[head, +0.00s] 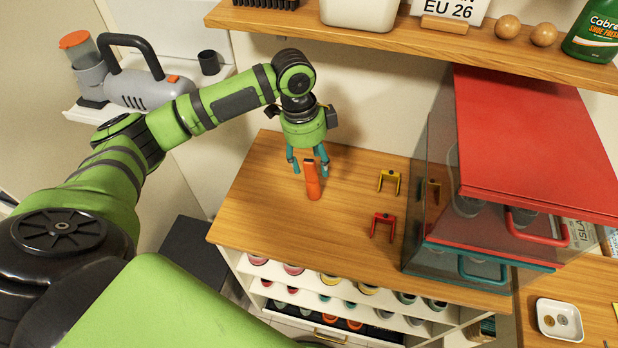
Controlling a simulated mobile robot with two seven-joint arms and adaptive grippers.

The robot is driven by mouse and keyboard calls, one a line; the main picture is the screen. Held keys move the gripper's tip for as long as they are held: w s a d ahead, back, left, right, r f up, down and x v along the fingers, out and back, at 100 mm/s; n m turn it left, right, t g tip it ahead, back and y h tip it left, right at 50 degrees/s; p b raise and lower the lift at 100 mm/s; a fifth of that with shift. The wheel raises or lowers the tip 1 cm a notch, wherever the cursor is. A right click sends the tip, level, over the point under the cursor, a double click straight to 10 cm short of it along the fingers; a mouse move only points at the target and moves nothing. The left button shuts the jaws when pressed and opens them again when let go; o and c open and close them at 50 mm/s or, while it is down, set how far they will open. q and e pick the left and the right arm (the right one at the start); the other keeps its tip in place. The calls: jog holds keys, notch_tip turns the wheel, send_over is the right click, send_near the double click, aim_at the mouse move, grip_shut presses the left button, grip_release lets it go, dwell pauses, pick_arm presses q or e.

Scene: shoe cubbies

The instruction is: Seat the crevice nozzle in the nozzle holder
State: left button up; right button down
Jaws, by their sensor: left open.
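The orange crevice nozzle (313,182) is on the wooden counter, its narrow slotted end toward my gripper and its rounder end toward the front. Whether it stands or lies is hard to tell. My left gripper (309,170) points down at the nozzle's far end, its teal fingers open and spread to either side. Contact is not clear. A small dark cup (208,62), which looks like the nozzle holder, is on the white ledge at the upper left, right of the grey handheld vacuum (140,88). My right gripper is not in view.
A yellow bracket (389,181) and a red bracket (383,226) are on the wooden counter (262,215), right of the nozzle. A clear-sided case with a red lid (530,130) stands at the right. A wooden shelf (400,42) overhangs the back. The counter's left part is clear.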

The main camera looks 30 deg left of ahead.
aim_at(313, 180)
pick_arm(q)
jog(key=f, duration=0.1)
jog(key=w+a+f+p, duration=0.1)
jog(key=shift+a+f, duration=0.15)
jog(key=shift+f, duration=0.15)
jog(key=shift+s+d+f+p, duration=0.4)
jog(key=shift+d+f+p, duration=0.35)
jog(key=shift+d+p, duration=0.05)
notch_tip(313, 180, down, 2)
jog(key=shift+w+f, duration=0.15)
jog(key=shift+f, duration=0.1)
jog(key=shift+w+a+f, duration=0.1)
jog(key=shift+a+f, duration=0.05)
jog(key=shift+f, duration=0.15)
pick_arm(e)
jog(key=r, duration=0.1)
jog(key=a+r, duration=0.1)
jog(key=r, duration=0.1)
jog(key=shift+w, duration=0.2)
pick_arm(q)
jog(key=c, duration=1.1)
grip_shut()
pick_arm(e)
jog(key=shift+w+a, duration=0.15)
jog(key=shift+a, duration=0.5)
